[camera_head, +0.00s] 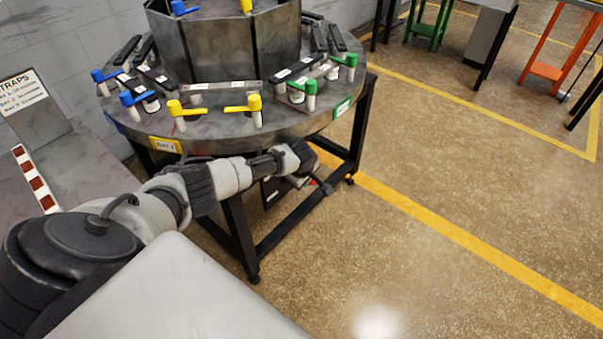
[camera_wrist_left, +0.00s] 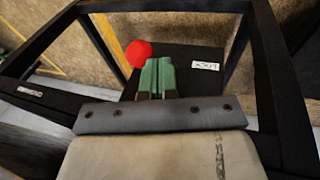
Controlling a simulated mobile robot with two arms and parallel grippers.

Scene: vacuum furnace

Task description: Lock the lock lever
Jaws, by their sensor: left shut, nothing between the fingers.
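The lock lever shows as a round red knob (camera_wrist_left: 138,53) in the left wrist view, over a black plate (camera_wrist_left: 190,57). A small white label (camera_wrist_left: 205,66) with dark lettering is on that plate. My left gripper (camera_wrist_left: 158,72) has green fingertips pressed together, with nothing between them. The knob is just left of the fingertips in that view; I cannot tell whether they touch. In the head view my left gripper (camera_head: 318,183) is below the round table's front rim, and only a speck of red (camera_head: 312,182) shows beside it. The lever's shaft is hidden.
The round grey table (camera_head: 220,123) carries blue, yellow and green handled clamps (camera_head: 310,90). Its black frame legs (camera_head: 240,238) stand below and around my gripper. A sign board (camera_head: 30,103) stands at the left. The floor (camera_head: 450,180) to the right is open.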

